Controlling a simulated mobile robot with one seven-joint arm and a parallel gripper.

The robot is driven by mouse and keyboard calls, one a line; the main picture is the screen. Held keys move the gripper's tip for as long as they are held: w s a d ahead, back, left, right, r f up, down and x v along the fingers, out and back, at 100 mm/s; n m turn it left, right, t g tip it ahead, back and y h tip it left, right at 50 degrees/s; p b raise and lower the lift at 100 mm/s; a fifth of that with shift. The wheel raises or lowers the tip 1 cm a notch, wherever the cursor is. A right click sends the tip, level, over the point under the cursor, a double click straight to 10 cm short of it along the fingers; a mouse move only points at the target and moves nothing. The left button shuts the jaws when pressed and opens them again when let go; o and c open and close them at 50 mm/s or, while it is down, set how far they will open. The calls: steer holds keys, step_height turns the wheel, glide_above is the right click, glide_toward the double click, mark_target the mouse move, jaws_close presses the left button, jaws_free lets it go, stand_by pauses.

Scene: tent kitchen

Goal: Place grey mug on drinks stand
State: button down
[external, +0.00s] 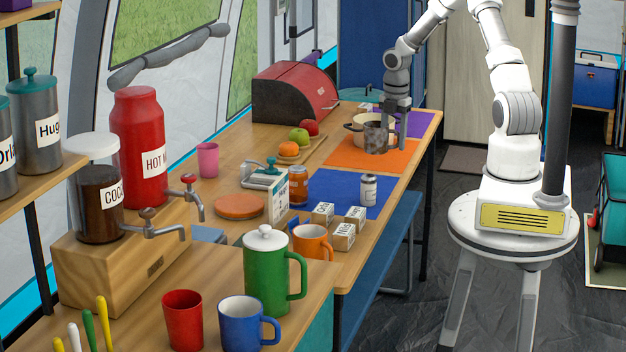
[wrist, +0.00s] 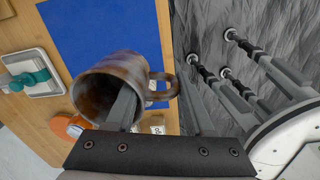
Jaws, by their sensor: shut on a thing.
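The grey mug (external: 375,138) is a mottled grey-brown cup with a handle, held above the orange mat at the far end of the table. My gripper (external: 396,112) is shut on its wall from above. In the wrist view, the mug (wrist: 112,80) is tilted in the picture, with one finger inside its mouth and my gripper's (wrist: 160,98) other finger outside, near the handle. A wooden stand (external: 115,265) at the near left bears a red hot-drink dispenser (external: 138,135) and a cocoa dispenser (external: 100,205), with taps at its front.
A cream pot (external: 355,125) stands right behind the mug. A blue mat (external: 335,190) holds a small jar (external: 368,190), with small boxes (external: 343,237) nearby. A green pitcher (external: 266,285), orange mug (external: 312,242), red cup (external: 183,320) and blue mug (external: 243,325) stand near the wooden stand.

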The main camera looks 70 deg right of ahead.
steer(key=w+a+r+b, duration=0.1)
steer(key=w+a, duration=0.3)
steer(key=a, duration=0.6)
steer(key=w+a+r+m, duration=0.1)
steer(key=w+a, duration=0.3)
steer(key=a, duration=0.6)
steer(key=w+a+r+b, duration=0.1)
steer(key=w+a+r, duration=0.15)
steer(key=a, duration=0.75)
steer(key=s+a+r+m+b, duration=0.1)
steer(key=s+a, duration=0.2)
steer(key=a, duration=1)
steer(key=s+a+r, duration=0.2)
steer(key=s+a, duration=0.2)
steer(key=a, duration=0.8)
steer(key=s+a+f, duration=0.1)
steer(key=a+f, duration=0.1)
steer(key=a, duration=0.2)
steer(key=s+a+f+b, duration=0.1)
steer(key=a+f, duration=0.1)
steer(key=a, duration=0.1)
steer(key=s+a+f, duration=0.1)
steer(key=a+f, duration=0.2)
steer(key=a, duration=0.1)
steer(key=shift+a+f, duration=0.1)
steer(key=shift+a, duration=0.2)
steer(key=shift+a+f, duration=0.2)
steer(key=shift+f, duration=0.15)
steer(key=shift+f+b, duration=0.5)
steer(key=shift+f, duration=1.25)
